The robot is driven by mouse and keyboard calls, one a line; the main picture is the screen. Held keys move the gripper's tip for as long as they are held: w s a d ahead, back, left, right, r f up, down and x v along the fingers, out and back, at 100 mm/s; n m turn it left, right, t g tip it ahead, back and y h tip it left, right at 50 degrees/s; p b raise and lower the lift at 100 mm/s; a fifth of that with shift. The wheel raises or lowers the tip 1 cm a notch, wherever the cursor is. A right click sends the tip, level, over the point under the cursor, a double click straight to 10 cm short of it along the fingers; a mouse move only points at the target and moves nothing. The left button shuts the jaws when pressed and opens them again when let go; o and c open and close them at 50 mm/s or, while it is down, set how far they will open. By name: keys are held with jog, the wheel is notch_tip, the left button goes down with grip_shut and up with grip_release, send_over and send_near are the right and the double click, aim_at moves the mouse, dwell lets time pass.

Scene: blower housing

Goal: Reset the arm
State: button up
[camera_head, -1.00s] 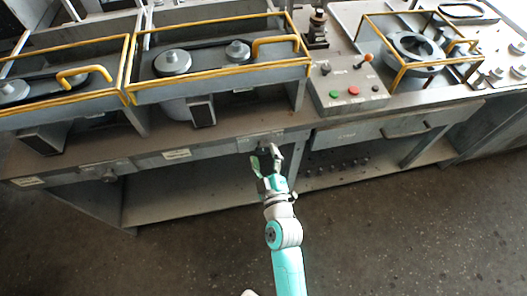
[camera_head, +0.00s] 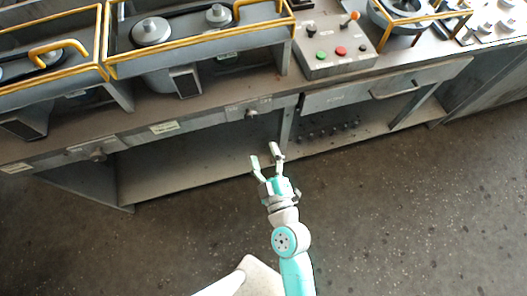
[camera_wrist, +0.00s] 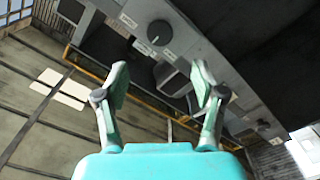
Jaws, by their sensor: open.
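My gripper (camera_head: 264,160) is in front of the long workbench, near the edge of its lower shelf in the picture. Its two fingers are spread apart and nothing is between them. In the wrist view my gripper (camera_wrist: 160,85) is also open and empty, with the underside of the bench and a round knob (camera_wrist: 159,32) beyond the fingers. My arm reaches up from the bottom of the head view.
The workbench has a lower shelf (camera_head: 180,170), a drawer (camera_head: 385,90) with a handle, and a control box (camera_head: 335,50) with green and red buttons. Yellow-railed belt guards (camera_head: 200,52) stand on top. The floor (camera_head: 420,210) at the right is clear.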

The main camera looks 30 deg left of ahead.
dwell(0.3)
jog(key=s+d+f+m+t+h, duration=0.2)
jog(key=s+d+m+h, duration=0.25)
jog(key=d, duration=0.75)
jog(key=s+d+f+m+t+h, duration=0.1)
jog(key=s+d+m+h, duration=0.3)
jog(key=d, duration=0.7)
jog(key=s+d+r+m+h, duration=0.2)
jog(key=s+d+r+m, duration=0.2)
jog(key=s+d+m, duration=0.1)
jog(key=s+d+r+m+h, duration=0.3)
jog(key=s+d+r+m, duration=0.1)
jog(key=s+d, duration=0.3)
jog(key=shift+s+m, duration=0.55)
jog(key=shift+s, duration=0.4)
